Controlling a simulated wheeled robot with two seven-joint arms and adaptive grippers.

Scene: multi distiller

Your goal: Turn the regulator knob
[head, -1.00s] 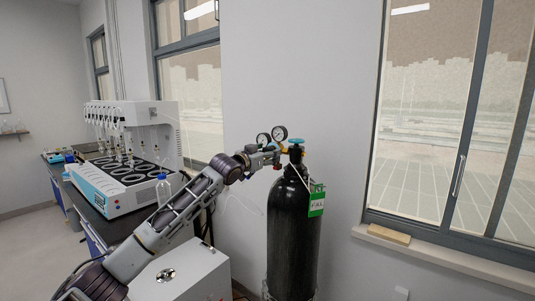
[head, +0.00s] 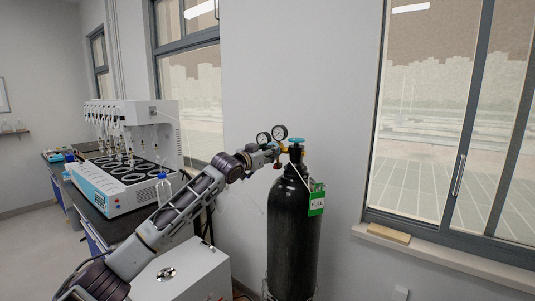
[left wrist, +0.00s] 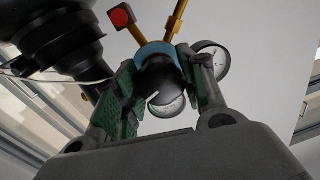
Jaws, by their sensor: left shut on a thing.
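The regulator knob (left wrist: 158,78), black with a blue ring behind it, sits between the two fingers of my left gripper (left wrist: 162,92) in the left wrist view. The gripper is shut on it, one finger on each side. In the head view, the left gripper (head: 268,157) reaches the regulator from the left and hides the knob. Two round gauges (head: 280,132) stand above it. The regulator joins the top of a black gas cylinder (head: 290,230). My right gripper is in neither view.
A blue valve wheel (head: 297,140) tops the cylinder, and a green tag (head: 317,203) hangs from its neck. A white box (head: 190,272) stands on the floor left of the cylinder. A distiller (head: 118,200) and a bottle (head: 163,190) stand on the bench at left.

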